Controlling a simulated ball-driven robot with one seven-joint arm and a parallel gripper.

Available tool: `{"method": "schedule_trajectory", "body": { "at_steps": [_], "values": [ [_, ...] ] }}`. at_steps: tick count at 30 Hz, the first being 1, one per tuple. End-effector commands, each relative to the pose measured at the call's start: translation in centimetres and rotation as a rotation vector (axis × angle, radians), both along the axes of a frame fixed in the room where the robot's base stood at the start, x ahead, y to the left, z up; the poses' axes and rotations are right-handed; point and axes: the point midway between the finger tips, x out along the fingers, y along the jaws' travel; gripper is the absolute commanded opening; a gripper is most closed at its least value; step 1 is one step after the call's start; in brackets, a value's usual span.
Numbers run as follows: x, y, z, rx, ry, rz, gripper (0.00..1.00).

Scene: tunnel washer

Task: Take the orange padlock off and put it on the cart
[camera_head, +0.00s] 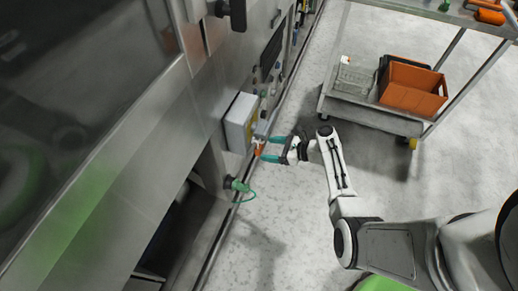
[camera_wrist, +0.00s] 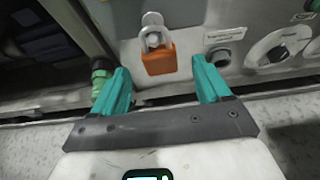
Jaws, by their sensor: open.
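The orange padlock (camera_wrist: 160,60) hangs by its silver shackle from a round metal fitting on the machine's panel. In the head view the padlock (camera_head: 259,150) shows small, by the teal fingers. My gripper (camera_head: 271,150) is open and faces the panel. In the wrist view its fingers (camera_wrist: 163,82) are spread left and right of the padlock's lower part, with gaps on both sides; contact is not visible. The cart (camera_head: 365,118) stands to the right, with a lower shelf and an upper shelf (camera_head: 410,6).
An orange crate (camera_head: 412,90) and a grey basket (camera_head: 355,78) take up much of the cart's lower shelf. A light box (camera_head: 241,122) juts from the machine near my gripper. A green fitting with a hose (camera_head: 236,184) sits below. Speckled floor (camera_head: 290,230) lies clear.

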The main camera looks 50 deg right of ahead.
Motion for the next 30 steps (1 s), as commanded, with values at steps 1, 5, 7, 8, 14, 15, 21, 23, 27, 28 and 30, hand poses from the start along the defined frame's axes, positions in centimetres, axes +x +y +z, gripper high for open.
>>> {"method": "schedule_trajectory", "body": {
  "at_steps": [1, 5, 7, 8, 14, 15, 21, 23, 27, 28, 30],
  "values": [
    [0.4, 0.1, -0.3, 0.0, -0.001, 0.001, 0.77],
    [2.1, 0.7, -1.3, -0.001, -0.001, 0.004, 0.77],
    [2.9, 1.0, -1.7, 0.0, 0.0, 0.004, 0.77],
    [3.3, 1.1, -1.8, -0.001, 0.0, 0.004, 0.77],
    [4.3, 1.5, -2.1, -0.001, 0.001, 0.001, 0.77],
    [4.3, 1.5, -2.1, -0.001, 0.001, 0.001, 0.77],
    [4.3, 1.5, -2.0, -0.002, 0.0, 0.002, 0.72],
    [4.3, 1.5, -2.1, -0.001, 0.001, 0.003, 0.66],
    [4.3, 1.5, -2.1, -0.001, 0.001, 0.003, 0.53],
    [4.3, 1.5, -2.1, -0.001, 0.001, 0.003, 0.5],
    [4.3, 1.5, -2.1, -0.001, 0.001, 0.003, 0.43]
  ]
}}
